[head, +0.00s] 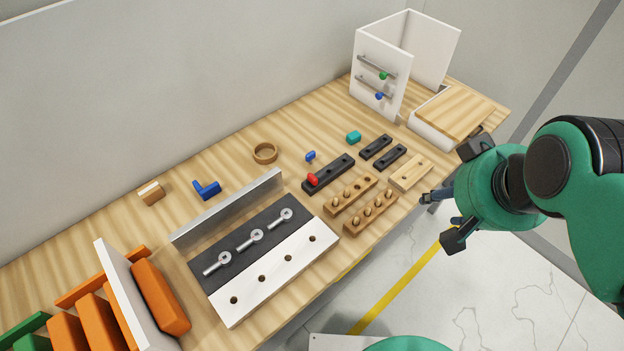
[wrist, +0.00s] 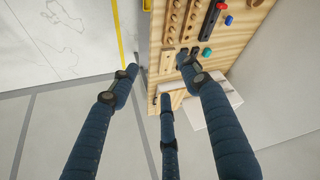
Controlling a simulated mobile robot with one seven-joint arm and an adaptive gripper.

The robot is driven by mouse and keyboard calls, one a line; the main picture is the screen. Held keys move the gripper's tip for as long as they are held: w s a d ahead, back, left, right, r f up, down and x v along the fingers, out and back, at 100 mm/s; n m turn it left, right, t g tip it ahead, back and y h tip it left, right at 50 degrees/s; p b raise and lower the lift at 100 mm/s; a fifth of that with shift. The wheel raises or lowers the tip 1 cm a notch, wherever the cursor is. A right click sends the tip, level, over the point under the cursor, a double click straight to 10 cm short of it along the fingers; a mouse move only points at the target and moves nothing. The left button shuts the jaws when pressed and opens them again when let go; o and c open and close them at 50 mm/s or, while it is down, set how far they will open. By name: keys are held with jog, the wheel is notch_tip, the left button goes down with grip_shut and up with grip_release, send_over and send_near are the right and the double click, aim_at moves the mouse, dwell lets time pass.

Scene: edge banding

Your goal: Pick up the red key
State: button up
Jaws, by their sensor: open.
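The red key (head: 312,180) is a small red piece at the near left end of a long black block (head: 335,172) on the wooden workbench (head: 225,165). It also shows small at the top of the wrist view (wrist: 221,6). My gripper (head: 438,220) is open and empty, off the bench's front edge to the right of the key and well apart from it. Its dark blue fingers (wrist: 158,76) are spread in the wrist view, with nothing between them. One finger covers part of the bench there.
A small blue key (head: 310,156) and a teal piece (head: 354,137) lie behind the black block. Wooden peg blocks (head: 370,211) stand in front of it. A white drawer cabinet (head: 383,88) stands at the far right. A metal fixture (head: 262,250) with bolts is at left.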

jog(key=shift+w, duration=0.1)
jog(key=n+g+p, duration=0.4)
jog(key=n+g, duration=0.2)
jog(key=n, duration=0.3)
send_over(314, 175)
notch_tip(314, 175, down, 21)
jog(key=shift+r, duration=0.1)
jog(key=shift+f+b, duration=0.35)
jog(key=shift+f, duration=3.95)
